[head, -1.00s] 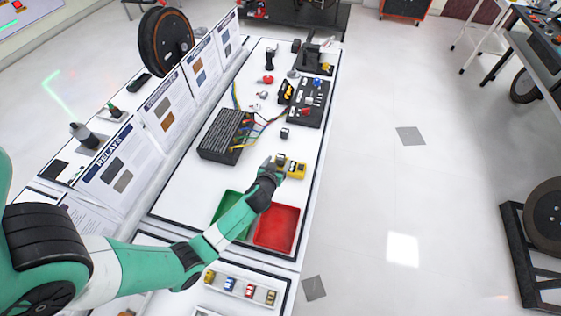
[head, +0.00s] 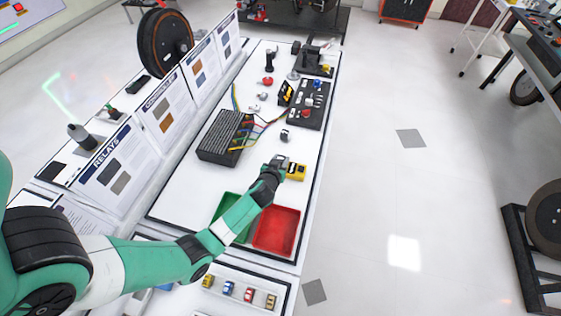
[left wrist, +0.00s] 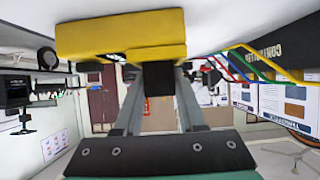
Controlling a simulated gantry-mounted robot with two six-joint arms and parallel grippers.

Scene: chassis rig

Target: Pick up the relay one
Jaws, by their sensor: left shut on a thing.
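My left gripper (head: 279,162) is over the white bench, just left of a yellow meter-like device (head: 296,172). In the left wrist view its two grey fingers (left wrist: 158,88) are shut on a small black block (left wrist: 158,75), which looks like a relay. The yellow device (left wrist: 120,35) fills the top of that view, close to the block. In the head view the gripper mostly hides the held block. Another small dark cube (head: 285,135) stands on the bench farther back. I cannot read a label on either block. My right gripper is not in view.
A red tray (head: 277,230) and a green tray (head: 226,212) lie at the near side. A black terminal box (head: 222,136) with coloured wires is behind to the left. Sign panels (head: 110,170) line the left edge. Toy cars (head: 228,288) stand in front.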

